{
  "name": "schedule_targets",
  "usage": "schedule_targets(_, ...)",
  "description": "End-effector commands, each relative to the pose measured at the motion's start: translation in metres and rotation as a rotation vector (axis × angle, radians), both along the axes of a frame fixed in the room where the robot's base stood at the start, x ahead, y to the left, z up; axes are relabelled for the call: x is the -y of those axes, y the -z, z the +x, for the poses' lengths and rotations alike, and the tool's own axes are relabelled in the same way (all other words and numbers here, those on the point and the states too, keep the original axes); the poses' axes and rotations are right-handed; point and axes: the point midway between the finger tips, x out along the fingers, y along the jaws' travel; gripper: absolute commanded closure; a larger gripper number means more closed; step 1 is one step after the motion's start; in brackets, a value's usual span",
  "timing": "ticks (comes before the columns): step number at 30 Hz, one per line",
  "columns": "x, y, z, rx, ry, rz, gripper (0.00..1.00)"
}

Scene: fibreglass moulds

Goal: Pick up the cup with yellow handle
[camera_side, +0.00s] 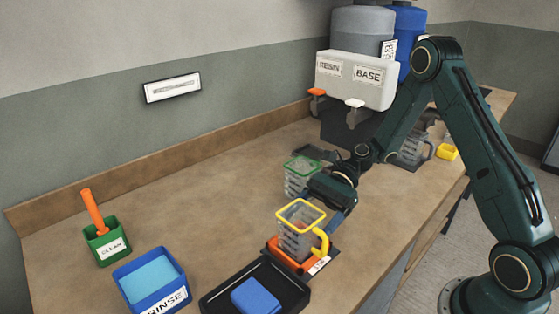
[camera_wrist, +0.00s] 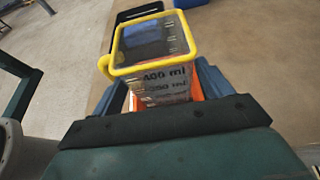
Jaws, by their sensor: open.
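The clear cup with yellow rim and yellow handle (camera_side: 297,240) stands upright on an orange scale (camera_side: 282,256) near the front of the bench. In the wrist view the cup (camera_wrist: 160,86) fills the upper middle, with measuring marks facing me and its handle at the left. My gripper (camera_side: 332,208) is low behind the cup in the side view. In the wrist view my gripper (camera_wrist: 165,92) is open, with one blue finger on each side of the cup's near part. I cannot tell whether either finger touches it.
A green-rimmed cup (camera_side: 301,171) stands close behind my gripper. A black tray (camera_side: 213,301) with a blue cloth (camera_side: 256,296) lies in front of the scale. The blue rinse tub (camera_side: 178,294), green clean box (camera_side: 119,240) and resin dispenser (camera_side: 345,92) stand farther off. The bench's left middle is clear.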

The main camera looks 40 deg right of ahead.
Motion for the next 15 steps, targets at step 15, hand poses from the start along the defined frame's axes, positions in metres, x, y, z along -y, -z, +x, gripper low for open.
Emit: schedule_targets(15,-0.036,0.016,-0.001,0.001,-0.001,0.000,0.22)
